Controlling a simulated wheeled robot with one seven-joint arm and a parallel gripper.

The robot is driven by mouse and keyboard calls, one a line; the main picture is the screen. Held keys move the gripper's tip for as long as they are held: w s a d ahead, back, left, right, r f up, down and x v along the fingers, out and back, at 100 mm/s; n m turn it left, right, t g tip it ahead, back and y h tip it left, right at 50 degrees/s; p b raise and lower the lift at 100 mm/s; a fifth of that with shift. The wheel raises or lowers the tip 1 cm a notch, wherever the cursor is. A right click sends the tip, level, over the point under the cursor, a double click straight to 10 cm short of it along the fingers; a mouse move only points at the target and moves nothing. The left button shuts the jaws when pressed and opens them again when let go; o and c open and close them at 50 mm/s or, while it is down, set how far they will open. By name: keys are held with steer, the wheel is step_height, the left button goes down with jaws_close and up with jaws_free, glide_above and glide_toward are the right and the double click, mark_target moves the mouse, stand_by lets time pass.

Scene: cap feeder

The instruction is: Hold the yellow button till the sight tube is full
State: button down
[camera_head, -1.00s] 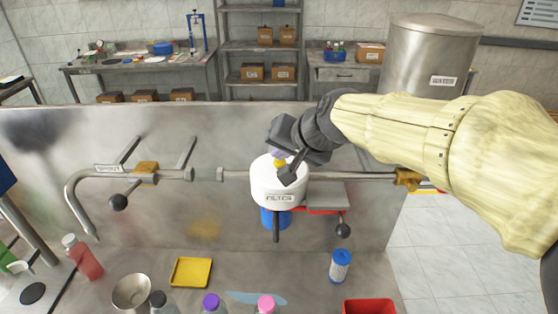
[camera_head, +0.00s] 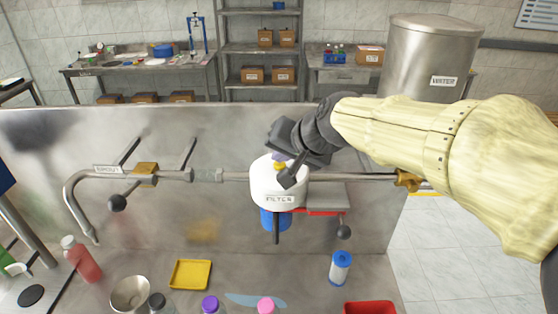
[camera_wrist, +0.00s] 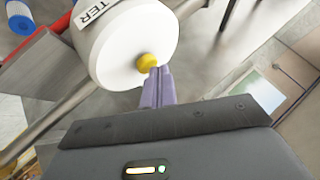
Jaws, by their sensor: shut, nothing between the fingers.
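The white filter housing (camera_head: 276,186), labelled FILTER, sits in the pipe line with the yellow button (camera_head: 279,166) on top. My gripper (camera_head: 281,157) is shut and empty. Its purple fingertips are at the button from above. In the wrist view, the fingertips (camera_wrist: 153,72) meet the yellow button (camera_wrist: 147,62) on the white housing (camera_wrist: 125,45) and appear to touch it. The sight tube (camera_head: 208,175) is the short clear section of pipe left of the housing. It looks pale and mottled; I cannot tell how full it is.
A spout pipe (camera_head: 75,200) is at left, a water tank (camera_head: 425,60) behind right. A cartridge (camera_head: 340,267), yellow tray (camera_head: 190,274) and bottles stand in front.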

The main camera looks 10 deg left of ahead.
mark_target(282, 166)
stand_by(0.8)
steer(key=shift+d+r+p, duration=0.1)
steer(key=shift+r+p, duration=0.6)
steer(key=shift+r, duration=0.2)
steer(key=shift+r+p, duration=2)
steer(key=shift+r, duration=0.55)
steer(key=shift+w+f, duration=0.1)
